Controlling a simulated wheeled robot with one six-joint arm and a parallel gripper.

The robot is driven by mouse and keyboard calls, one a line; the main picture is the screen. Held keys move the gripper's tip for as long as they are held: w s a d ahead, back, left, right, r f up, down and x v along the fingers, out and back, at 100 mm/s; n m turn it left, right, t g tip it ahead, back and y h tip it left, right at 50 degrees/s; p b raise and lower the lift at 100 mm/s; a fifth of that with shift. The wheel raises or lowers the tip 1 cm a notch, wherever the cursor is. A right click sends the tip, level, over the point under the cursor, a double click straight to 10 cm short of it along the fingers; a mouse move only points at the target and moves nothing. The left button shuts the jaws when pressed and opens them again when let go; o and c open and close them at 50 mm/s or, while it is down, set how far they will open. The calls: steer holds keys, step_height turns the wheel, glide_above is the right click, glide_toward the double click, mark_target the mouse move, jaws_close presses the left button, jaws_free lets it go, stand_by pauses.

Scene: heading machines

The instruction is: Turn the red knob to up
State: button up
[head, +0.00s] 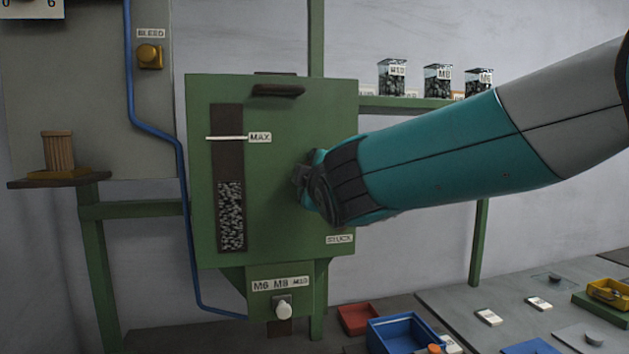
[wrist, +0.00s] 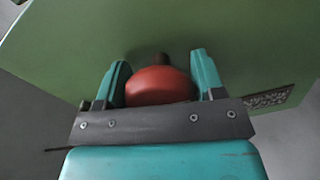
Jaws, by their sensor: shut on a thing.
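The red knob (wrist: 160,86) sits between the two teal fingers of my gripper (wrist: 160,80) in the wrist view. A dark stem behind the knob meets the green panel (wrist: 230,30). The fingers are shut on the knob. In the head view my gripper (head: 305,182) is against the right part of the green box (head: 290,120), and it hides the knob there. I cannot tell which way the knob points. A label below the gripper, partly legible, seems to read "STUCK" (head: 340,239).
The green box has a level window marked MAX (head: 260,137) and a white knob (head: 283,308) below. A blue pipe (head: 183,190) runs along its left. A shelf with jars (head: 437,82) is behind my arm. Red (head: 358,318) and blue (head: 400,335) bins stand on the bench.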

steer(key=m+b, duration=0.4)
steer(key=b, duration=0.1)
steer(key=shift+f, duration=0.35)
steer(key=m+b, duration=0.4)
steer(key=b, duration=0.1)
steer(key=shift+m, duration=0.3)
steer(key=m+b, duration=0.3)
steer(key=shift+m, duration=0.3)
steer(key=m+b, duration=0.3)
steer(key=m, duration=0.1)
steer(key=shift+a+r+m, duration=0.1)
steer(key=shift+m, duration=0.2)
steer(key=m+b, duration=0.2)
steer(key=m, duration=0.2)
steer(key=m+b, duration=0.2)
steer(key=m, duration=0.3)
steer(key=shift+r, duration=0.1)
steer(key=m+b, duration=0.1)
steer(key=m, duration=0.3)
steer(key=shift+m+b, duration=0.3)
steer(key=m+b, duration=0.1)
steer(key=m, duration=0.3)
steer(key=shift+r, duration=0.1)
steer(key=shift+m, duration=0.3)
